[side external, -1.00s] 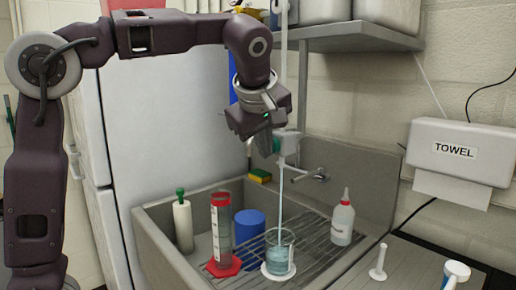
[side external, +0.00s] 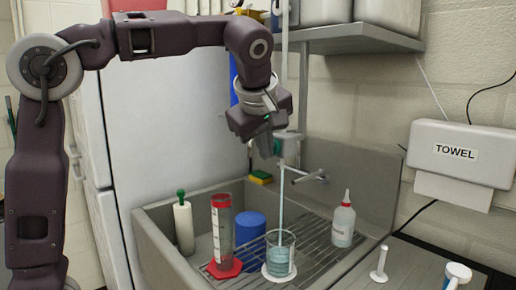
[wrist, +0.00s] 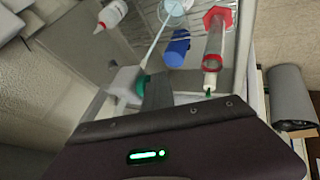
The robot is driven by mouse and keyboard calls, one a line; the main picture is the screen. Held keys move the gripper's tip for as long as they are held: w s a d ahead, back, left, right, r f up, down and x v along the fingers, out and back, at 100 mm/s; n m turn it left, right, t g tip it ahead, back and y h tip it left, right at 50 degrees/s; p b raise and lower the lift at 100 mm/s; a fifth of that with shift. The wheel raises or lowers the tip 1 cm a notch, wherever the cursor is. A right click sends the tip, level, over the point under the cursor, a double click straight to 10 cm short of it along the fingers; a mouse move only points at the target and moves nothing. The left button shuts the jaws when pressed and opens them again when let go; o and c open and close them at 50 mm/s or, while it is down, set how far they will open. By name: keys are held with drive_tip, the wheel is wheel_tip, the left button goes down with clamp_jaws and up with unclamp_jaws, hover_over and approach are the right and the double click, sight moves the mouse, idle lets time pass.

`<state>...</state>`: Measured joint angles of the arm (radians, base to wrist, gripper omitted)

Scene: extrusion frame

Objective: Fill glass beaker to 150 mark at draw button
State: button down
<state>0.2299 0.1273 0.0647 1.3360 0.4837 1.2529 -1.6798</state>
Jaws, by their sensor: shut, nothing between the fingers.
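The glass beaker (side external: 281,262) stands upright on the sink's drain rack under the dispenser, with bluish water in its lower part. A thin pale stream (side external: 281,205) falls from the dispenser head (side external: 289,141) into it. The beaker's marks are too small to read. In the wrist view the beaker (wrist: 174,8) is cut off by the top edge. My gripper (side external: 269,148) is shut and empty, right at the dispenser head. In the wrist view the green draw button (wrist: 143,85) sits beside my fingers (wrist: 158,90); I cannot tell whether they press it.
A cylinder with a red hexagonal base (side external: 223,240), a blue container (side external: 250,232) and a white bottle with a green top (side external: 183,222) stand left of the beaker. A red-tipped squeeze bottle (side external: 343,220) stands right. A metal tap (side external: 310,177) projects behind the stream.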

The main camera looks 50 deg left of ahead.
drive_tip(key=s+d+r, duration=0.3)
drive_tip(key=s+r, duration=0.5)
drive_tip(key=shift+s+d, duration=0.35)
drive_tip(key=shift+d, duration=0.05)
drive_tip(key=s+f+m+h, duration=0.4)
drive_tip(key=s+f+m, duration=1.2)
drive_tip(key=f, duration=0.5)
drive_tip(key=shift+s+d+f+m+h, duration=0.15)
drive_tip(key=shift+s+f+m+h, duration=0.2)
drive_tip(key=shift+s, duration=0.45)
